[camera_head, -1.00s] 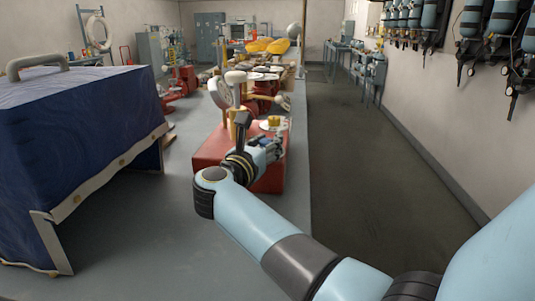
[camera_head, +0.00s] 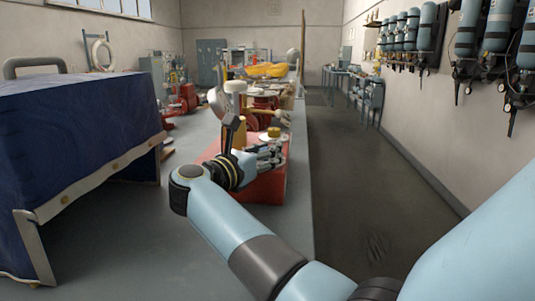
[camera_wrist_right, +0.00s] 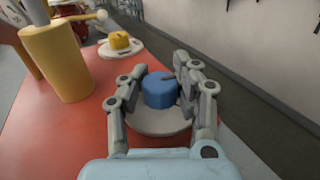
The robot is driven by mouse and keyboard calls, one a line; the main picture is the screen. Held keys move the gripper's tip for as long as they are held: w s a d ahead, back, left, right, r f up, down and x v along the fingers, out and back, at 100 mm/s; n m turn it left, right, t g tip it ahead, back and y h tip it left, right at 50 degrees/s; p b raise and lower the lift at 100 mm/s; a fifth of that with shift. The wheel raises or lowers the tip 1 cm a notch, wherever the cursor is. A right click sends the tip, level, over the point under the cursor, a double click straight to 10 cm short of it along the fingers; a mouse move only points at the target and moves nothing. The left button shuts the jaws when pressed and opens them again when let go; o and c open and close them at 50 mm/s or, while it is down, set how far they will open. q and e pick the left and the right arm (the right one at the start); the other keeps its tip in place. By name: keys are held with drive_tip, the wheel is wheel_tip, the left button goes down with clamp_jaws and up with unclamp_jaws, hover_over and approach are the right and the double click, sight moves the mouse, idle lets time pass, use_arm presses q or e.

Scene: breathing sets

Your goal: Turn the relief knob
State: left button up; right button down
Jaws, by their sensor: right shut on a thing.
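A blue knob (camera_wrist_right: 160,90) with a dark pointer line on top sits on a pale round disc (camera_wrist_right: 158,123) on a red block (camera_wrist_right: 65,135). My right gripper (camera_wrist_right: 157,88) has its fingers on both sides of this knob and is shut on it. In the head view my right gripper (camera_head: 268,157) is over the red block (camera_head: 268,190), and the blue knob is hidden there. A yellow knob (camera_wrist_right: 119,41) on its own pale disc stands farther along the block, apart from the gripper; it also shows in the head view (camera_head: 273,132). My left gripper is out of view.
A yellow cylinder (camera_wrist_right: 58,60) stands on the block left of the gripper. A dark blue cover (camera_head: 70,150) on a frame fills the left. Blue cylinders (camera_head: 425,30) hang on the right wall. The floor (camera_head: 345,160) right of the bench is clear.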

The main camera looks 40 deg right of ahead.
drive_tip(key=shift+f, duration=0.2)
idle(0.5)
drive_tip(key=c, duration=0.9)
unclamp_jaws()
drive_tip(key=shift+a+r, duration=0.15)
drive_tip(key=shift+r, duration=5)
